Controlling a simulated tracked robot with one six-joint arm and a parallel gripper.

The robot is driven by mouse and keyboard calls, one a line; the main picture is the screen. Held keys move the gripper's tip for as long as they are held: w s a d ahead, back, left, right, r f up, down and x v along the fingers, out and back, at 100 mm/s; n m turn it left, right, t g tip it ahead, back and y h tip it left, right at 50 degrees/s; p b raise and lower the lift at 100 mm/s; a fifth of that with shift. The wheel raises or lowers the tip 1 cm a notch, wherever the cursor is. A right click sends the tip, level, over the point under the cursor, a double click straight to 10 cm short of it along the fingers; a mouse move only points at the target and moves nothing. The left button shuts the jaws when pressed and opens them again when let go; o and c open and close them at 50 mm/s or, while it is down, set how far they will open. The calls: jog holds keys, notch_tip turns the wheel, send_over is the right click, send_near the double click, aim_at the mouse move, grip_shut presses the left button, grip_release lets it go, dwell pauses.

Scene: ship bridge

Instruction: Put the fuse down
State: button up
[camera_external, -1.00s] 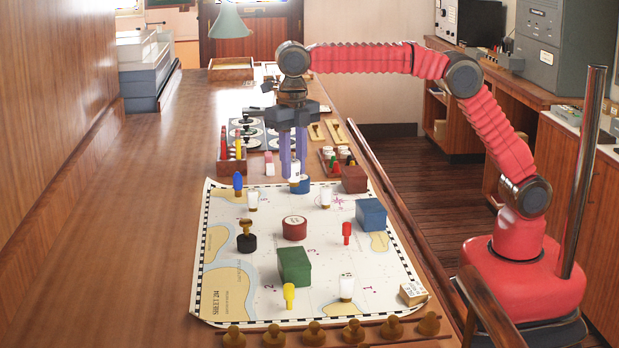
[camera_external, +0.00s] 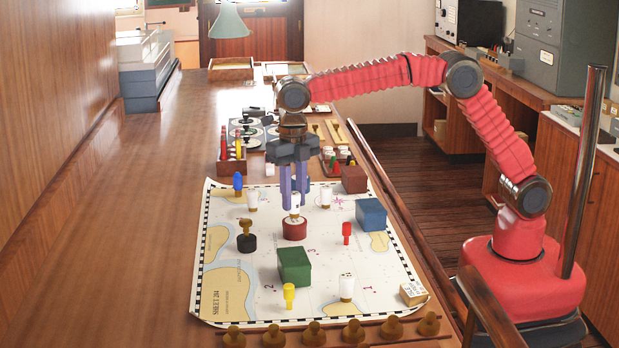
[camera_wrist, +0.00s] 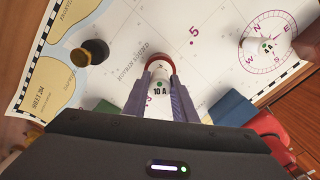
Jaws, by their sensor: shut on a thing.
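My gripper (camera_external: 294,203) is shut on a white fuse (camera_external: 295,210), over the round red tin (camera_external: 294,231) on the chart (camera_external: 225,290). The fuse looks upright; I cannot tell whether its lower end touches the lid. In the wrist view the held fuse (camera_wrist: 159,86) reads "10 A" between the fingers, with the red tin's rim (camera_wrist: 158,58) beyond it. Other white fuses stand on the chart: one at left (camera_external: 252,201), one at right (camera_external: 326,197) and one near the front (camera_external: 346,287).
A green box (camera_external: 294,267), blue box (camera_external: 371,215) and dark red box (camera_external: 354,180) stand on the chart. Blue (camera_external: 238,181), red (camera_external: 346,233) and yellow (camera_external: 289,294) pegs and a black-based stamp (camera_external: 246,238) stand around. Bare chart lies left of the green box.

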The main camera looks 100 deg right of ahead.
aim_at(294, 193)
jog(key=shift+f, duration=0.45)
jog(key=o, duration=1)
jog(key=shift+f, duration=0.1)
notch_tip(294, 193, up, 12)
jog(key=shift+f, duration=0.25)
jog(key=shift+r, duration=0.35)
